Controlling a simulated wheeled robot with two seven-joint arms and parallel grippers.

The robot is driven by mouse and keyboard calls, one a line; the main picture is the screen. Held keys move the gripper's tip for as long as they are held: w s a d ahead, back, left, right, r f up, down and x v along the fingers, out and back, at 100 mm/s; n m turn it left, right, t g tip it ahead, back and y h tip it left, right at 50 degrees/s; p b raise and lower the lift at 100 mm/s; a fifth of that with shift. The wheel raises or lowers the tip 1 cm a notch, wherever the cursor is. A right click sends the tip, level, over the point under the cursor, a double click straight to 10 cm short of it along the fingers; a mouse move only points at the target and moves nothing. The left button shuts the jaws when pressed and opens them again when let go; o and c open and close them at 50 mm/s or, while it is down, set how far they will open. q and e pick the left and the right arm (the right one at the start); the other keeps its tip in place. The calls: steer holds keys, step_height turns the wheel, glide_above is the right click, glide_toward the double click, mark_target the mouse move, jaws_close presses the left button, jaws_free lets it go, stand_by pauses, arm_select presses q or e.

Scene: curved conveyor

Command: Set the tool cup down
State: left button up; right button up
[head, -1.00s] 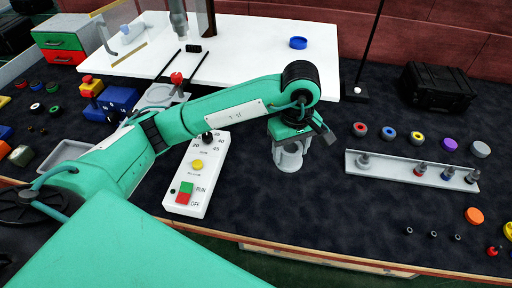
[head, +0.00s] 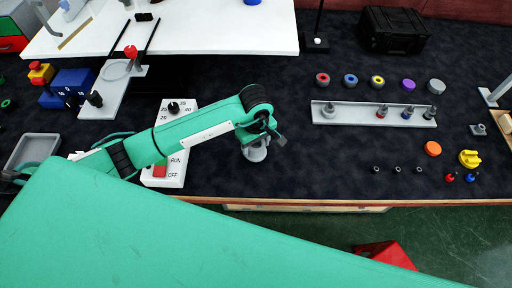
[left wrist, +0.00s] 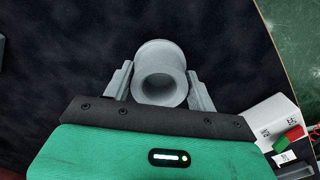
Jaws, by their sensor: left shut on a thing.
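The tool cup (head: 257,152) is a small grey, round, hollow cup. It is under my left gripper (head: 262,138), above or on the dark mat right of the control box; I cannot tell whether its base touches. In the left wrist view the cup (left wrist: 161,52) shows its round opening between the two grey fingers of my left gripper (left wrist: 160,82), which is shut on it. The cup looks upright in the head view, with its upper part partly hidden by the gripper. My right gripper is not in view.
A control box (head: 163,174) with a knob and buttons stands left of the cup. A grey rail (head: 345,116) with several small pieces lies to the right, with coloured rings behind it. A white table (head: 220,35) stands behind. The mat (head: 300,165) right of the cup is clear.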

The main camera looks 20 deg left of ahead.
arm_select(q)
step_height(320, 180, down, 2)
steer(key=shift+f, duration=0.5)
steer(key=o, duration=1.1)
steer(key=shift+r, duration=0.15)
